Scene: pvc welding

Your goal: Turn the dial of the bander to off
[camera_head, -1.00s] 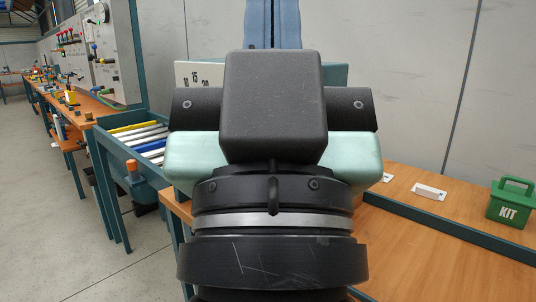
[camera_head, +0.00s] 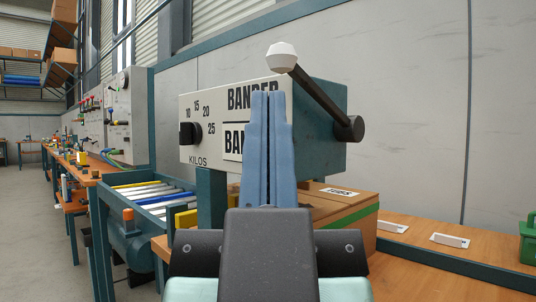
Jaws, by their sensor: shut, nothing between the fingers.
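The bander (camera_head: 320,100) is a teal box with a white front panel, lettered BANDER. Its dial is a black knob (camera_head: 190,133) at the left of the panel, beside the numbers 10, 15, 20, 25 and the word KILOS. No off mark is readable, and part of the panel is hidden behind my fingers. My gripper (camera_head: 266,95) points up in front of the panel, with its blue fingers shut and empty. It is to the right of the dial, apart from it in the picture. A lever (camera_head: 318,85) with a white ball end sticks out at the bander's right side.
A cardboard box (camera_head: 345,212) with a green band stands behind my gripper on the wooden bench (camera_head: 420,270). A roller conveyor (camera_head: 150,196) is at the left. White labels (camera_head: 450,240) and a green kit box (camera_head: 527,240) are at the right.

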